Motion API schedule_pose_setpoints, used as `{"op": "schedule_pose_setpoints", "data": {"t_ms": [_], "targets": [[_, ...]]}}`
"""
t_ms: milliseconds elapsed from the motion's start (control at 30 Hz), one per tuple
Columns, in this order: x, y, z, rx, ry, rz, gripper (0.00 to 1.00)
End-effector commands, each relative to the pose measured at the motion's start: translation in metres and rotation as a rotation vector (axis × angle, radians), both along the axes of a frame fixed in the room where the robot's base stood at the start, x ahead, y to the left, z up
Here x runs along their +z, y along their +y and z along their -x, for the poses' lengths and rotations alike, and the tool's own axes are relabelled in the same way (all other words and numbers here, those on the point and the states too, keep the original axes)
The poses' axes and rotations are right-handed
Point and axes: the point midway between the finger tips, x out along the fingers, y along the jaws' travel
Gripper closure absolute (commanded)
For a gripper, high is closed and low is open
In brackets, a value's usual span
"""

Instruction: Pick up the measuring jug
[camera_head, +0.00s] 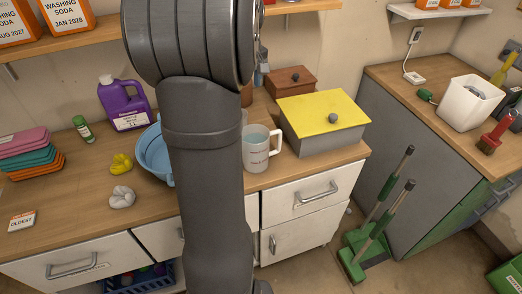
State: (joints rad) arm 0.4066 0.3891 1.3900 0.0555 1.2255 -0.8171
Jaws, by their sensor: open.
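The measuring jug (256,152) is a pale, translucent jug with printed marks on its side. It stands upright on the wooden counter in the middle of the view, with its handle to the right. My own dark grey arm rises through the middle of the picture and covers the jug's left edge. My gripper does not show in this view. Nothing is seen holding the jug.
A grey box with a yellow lid (318,112) stands just right of the jug. A blue basin (152,153) is to the left, partly behind my arm. A brown box (289,80) is behind. A purple bottle (124,104) stands farther left. The counter's front edge is close to the jug.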

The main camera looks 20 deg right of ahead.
Motion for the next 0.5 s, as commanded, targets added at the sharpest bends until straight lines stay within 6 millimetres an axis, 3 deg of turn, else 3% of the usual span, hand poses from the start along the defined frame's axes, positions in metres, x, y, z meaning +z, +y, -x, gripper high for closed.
{"op": "schedule_pose_setpoints", "data": {"t_ms": [33, 100, 200, 367, 500], "targets": [[0.011, -0.019, 0.022, -0.045, 0.029, -0.002, 0.37], [0.023, -0.036, 0.049, -0.093, 0.073, -0.006, 0.37], [0.035, -0.051, 0.076, -0.140, 0.118, -0.013, 0.37], [0.036, -0.059, 0.093, -0.169, 0.148, -0.019, 0.37], [0.013, -0.058, 0.094, -0.169, 0.153, -0.021, 0.37]]}}
